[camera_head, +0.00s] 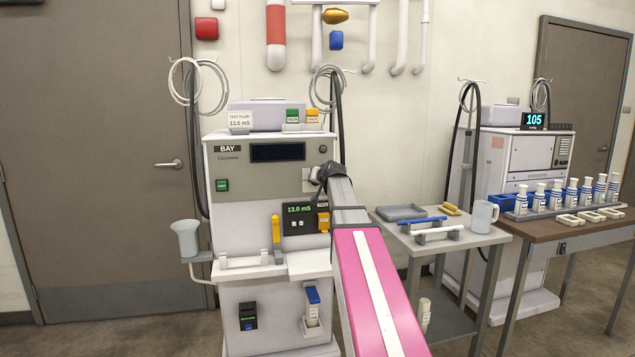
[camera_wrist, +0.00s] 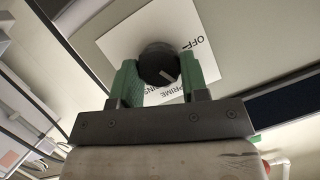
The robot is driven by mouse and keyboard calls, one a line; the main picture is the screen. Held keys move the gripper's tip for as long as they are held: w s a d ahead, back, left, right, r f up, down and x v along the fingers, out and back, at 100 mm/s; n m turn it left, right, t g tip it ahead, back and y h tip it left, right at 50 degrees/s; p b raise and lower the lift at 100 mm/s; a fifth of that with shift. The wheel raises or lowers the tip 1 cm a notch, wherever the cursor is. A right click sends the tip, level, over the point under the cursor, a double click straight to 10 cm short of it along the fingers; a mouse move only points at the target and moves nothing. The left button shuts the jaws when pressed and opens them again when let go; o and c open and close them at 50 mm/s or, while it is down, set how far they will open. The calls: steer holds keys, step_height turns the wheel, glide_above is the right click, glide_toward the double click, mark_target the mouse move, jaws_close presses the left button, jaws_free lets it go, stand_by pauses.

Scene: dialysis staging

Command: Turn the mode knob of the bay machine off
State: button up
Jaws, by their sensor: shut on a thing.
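The bay machine (camera_head: 262,206) stands ahead, a white cabinet with a "BAY" label and a dark display on its upper front. Its mode knob (camera_wrist: 158,63) is round and black with a pale pointer line. It sits on a white label plate (camera_wrist: 112,45) marked "OFF", "PRIME" and a partly hidden word ending in "INS". The pointer is not at the OFF mark. My gripper (camera_wrist: 158,78) has its green fingers on both sides of the knob, closed on it. In the head view my gripper (camera_head: 322,172) is at the upper right of the machine front, and my arm hides the knob.
A grey side table (camera_head: 465,238) with a tray, clamps and a jug stands right of the machine. A brown table (camera_head: 560,228) with several bottles is farther right. A cup (camera_head: 186,237) on a bracket juts from the machine's left side. A ledge (camera_head: 255,272) juts out below the panel.

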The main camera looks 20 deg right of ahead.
steer(key=n+h, duration=0.2)
steer(key=n, duration=0.1)
steer(key=n+h, duration=0.2)
steer(key=n, duration=0.1)
steer(key=a+n+h, duration=0.1)
steer(key=n+h, duration=0.1)
steer(key=shift+f+n, duration=0.1)
steer(key=shift+n, duration=0.3)
stand_by(0.7)
steer(key=o, duration=0.9)
steer(key=shift+o, duration=0.2)
steer(key=v, duration=1)
steer(key=shift+s, duration=0.4)
steer(key=shift+a, duration=0.15)
